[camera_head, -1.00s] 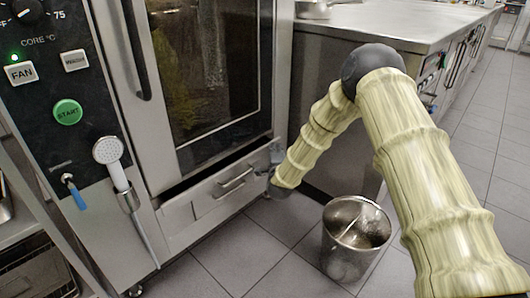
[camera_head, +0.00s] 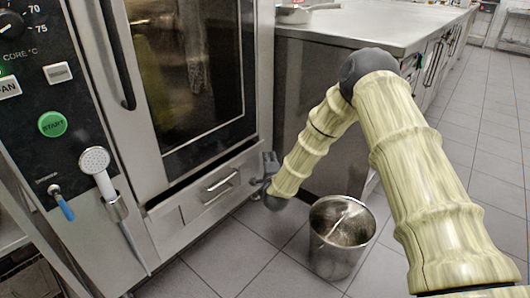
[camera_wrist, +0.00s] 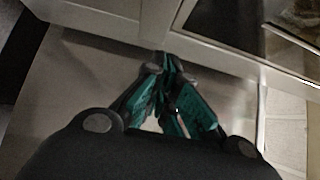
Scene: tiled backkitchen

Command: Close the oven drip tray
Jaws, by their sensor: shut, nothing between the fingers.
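The oven drip tray (camera_head: 208,202) is a low steel drawer front with a bar handle, below the oven door (camera_head: 195,80). A narrow dark gap shows above it; I cannot tell exactly how far it stands out. My gripper (camera_head: 268,162) is at the right end of the tray front, beside the oven's lower right corner. In the wrist view my gripper (camera_wrist: 164,75) has its dark and teal fingers together, empty, with tips close to a steel edge. Whether they touch it is unclear.
A steel bucket (camera_head: 338,240) stands on the tiled floor just right of and below my gripper. A steel counter (camera_head: 350,30) stands right of the oven. A hand shower (camera_head: 95,165) hangs on the oven's left panel. Floor in front of the oven is clear.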

